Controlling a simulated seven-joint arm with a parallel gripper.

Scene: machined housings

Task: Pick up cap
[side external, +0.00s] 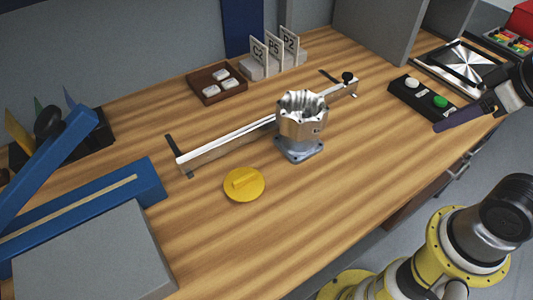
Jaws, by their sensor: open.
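The cap (244,184) is a round yellow disc with a raised bar across its top. It lies flat on the wooden bench, bar up, apart from other things. A grey metal housing (301,122) with a scalloped open top and a square flange stands upright behind and to the right of it. My gripper (437,127) is at the right edge, only partly in view, as a dark purplish end below a black wrist. It is open, well to the right of the cap and apart from it. No object shows in it.
A metal rail (225,142) with end clamps runs behind the cap, beside the housing. A brown tray (217,84) holds white pieces. A button box (421,98) is near my gripper. A blue fixture (85,213) stands at left. The bench around the cap is clear.

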